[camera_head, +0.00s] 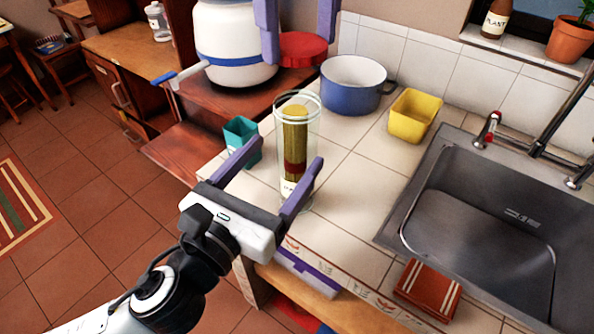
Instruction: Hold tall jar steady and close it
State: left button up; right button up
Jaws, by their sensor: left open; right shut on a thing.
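The tall clear jar (312,122) stands upright and open on the tiled counter, with yellowish-brown contents inside. My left gripper (287,151) is open in front of it, with purple fingers spread to either side of the jar's lower part. The right finger overlaps the jar's lower right edge; I cannot tell whether it touches. My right gripper (297,50) comes in from the top, behind and above the jar, and is shut on a round red lid (303,46). Most of that gripper is outside the view.
A teal cup (242,140) stands left of the jar, close to my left gripper's finger. A blue pot (352,92) and a yellow container (412,115) stand behind right. A large white vessel (232,42) is behind left. The sink (480,235) lies right.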

pick_arm(q)
jog(key=x, duration=1)
jog(key=shift+r, duration=0.1)
jog(key=c, duration=1.6)
pick_arm(e)
jog(key=shift+f, duration=2.5)
